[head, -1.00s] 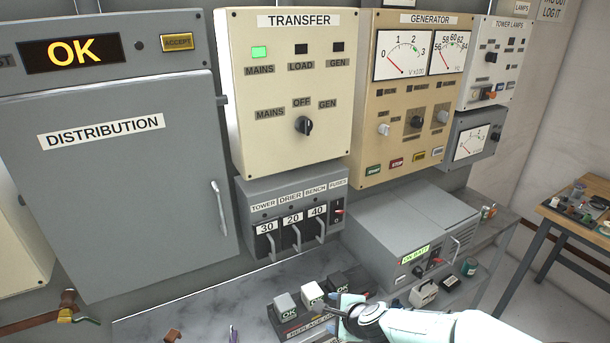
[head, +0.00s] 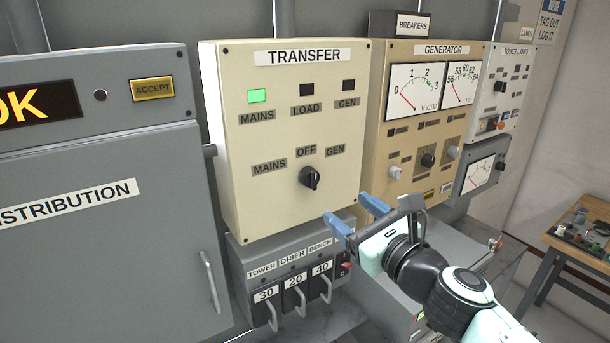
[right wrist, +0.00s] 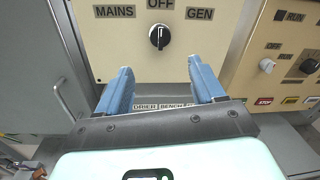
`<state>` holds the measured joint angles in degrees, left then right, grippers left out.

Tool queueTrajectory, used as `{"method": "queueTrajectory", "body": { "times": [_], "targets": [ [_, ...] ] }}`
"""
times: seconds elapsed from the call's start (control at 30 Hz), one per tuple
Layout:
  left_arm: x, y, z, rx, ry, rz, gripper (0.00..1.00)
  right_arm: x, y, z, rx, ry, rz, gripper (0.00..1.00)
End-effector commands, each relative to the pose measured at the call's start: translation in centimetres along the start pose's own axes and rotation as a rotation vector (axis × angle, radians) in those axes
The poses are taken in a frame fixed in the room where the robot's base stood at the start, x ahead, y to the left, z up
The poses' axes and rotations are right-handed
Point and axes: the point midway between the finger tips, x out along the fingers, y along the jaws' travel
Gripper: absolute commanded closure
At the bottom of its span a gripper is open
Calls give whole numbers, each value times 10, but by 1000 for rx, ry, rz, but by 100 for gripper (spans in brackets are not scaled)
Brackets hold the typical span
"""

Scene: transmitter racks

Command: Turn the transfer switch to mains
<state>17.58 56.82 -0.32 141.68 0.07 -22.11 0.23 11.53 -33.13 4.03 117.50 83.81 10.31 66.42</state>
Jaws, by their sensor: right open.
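The transfer switch is a black rotary knob (head: 310,177) on the cream TRANSFER panel (head: 240,205), below the labels MAINS, OFF and GEN. In the right wrist view the knob (right wrist: 160,37) stands under OFF, its pale mark pointing about straight up. The green MAINS lamp (head: 258,96) is lit; the LOAD (head: 306,90) and GEN (head: 348,85) lamps are dark. My right gripper (head: 350,210) is open and empty, to the lower right of the knob and apart from it. Its blue fingers (right wrist: 160,85) point toward the panel below the knob. My left gripper is not in view.
The grey DISTRIBUTION cabinet (head: 90,255) stands left. Below the panel is a breaker box (head: 265,250) with several handles. The tan generator panel (head: 385,205) with knobs and gauges adjoins on the right. A wooden bench (head: 575,246) stands far right.

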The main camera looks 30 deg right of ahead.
Motion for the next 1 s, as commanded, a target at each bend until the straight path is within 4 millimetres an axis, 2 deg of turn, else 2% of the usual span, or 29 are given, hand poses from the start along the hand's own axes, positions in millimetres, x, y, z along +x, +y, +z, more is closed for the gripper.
{"method": "queueTrajectory", "body": {
  "times": [0.17,0.33,0.63,0.8,1.0],
  "targets": [
    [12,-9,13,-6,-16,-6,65,20,2,-6,-1,7,5,32],
    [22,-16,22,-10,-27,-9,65,55,2,-7,0,9,4,32],
    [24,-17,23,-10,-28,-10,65,111,1,-3,-1,4,3,32],
    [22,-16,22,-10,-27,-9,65,127,1,-2,-2,3,1,32],
    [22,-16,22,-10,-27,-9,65,132,1,-2,-2,4,0,32]
  ]
}}
